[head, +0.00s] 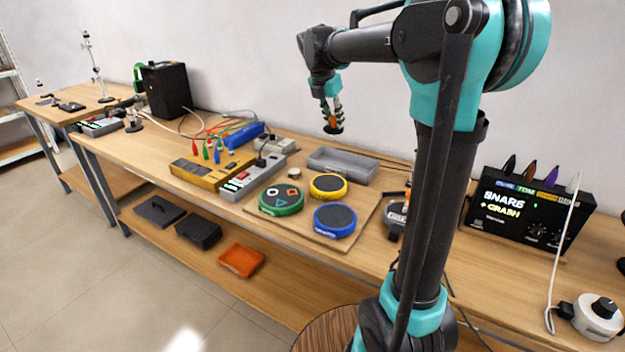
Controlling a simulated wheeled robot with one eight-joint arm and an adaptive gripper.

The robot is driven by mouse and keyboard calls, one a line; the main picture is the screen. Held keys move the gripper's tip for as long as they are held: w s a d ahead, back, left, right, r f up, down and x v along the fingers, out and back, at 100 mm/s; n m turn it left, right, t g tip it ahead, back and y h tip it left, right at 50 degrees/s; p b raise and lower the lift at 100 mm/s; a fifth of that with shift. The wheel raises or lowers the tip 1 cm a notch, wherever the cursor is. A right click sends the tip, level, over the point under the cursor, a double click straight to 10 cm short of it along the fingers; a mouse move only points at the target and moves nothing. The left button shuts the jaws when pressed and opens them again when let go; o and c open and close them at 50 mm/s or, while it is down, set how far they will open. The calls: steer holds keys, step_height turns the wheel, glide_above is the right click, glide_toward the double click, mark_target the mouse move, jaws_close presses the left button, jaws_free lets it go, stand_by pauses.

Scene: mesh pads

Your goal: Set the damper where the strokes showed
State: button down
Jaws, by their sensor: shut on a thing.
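My gripper (333,112) is shut on a small dark disc with an orange part, which I take to be the damper (333,129). It holds the disc in the air above the back of the bench. Three round mesh pads lie on a board (311,228) below and in front: a green-rimmed pad (281,199) with coloured shapes on its face, a yellow-rimmed pad (328,187) and a blue-rimmed pad (335,220). The faces of the yellow and blue pads look bare. A black module (530,207) at right has a lit screen reading roughly "SNARE + CRASH".
A grey tray (343,165) lies behind the pads. A yellow box (208,173), a grey control box (250,178) and cables stand to the left. A white knob unit (597,316) is at far right. An orange tray (241,260) lies on the lower shelf.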

steer(key=f, duration=1)
steer(key=a+f, duration=0.1)
steer(key=f, duration=0.4)
steer(key=shift+w, duration=0.3)
steer(key=shift+f, duration=2.35)
steer(key=shift+f, duration=0.1)
steer(key=c, duration=1.3)
jaws_free()
steer(key=v, duration=1.2)
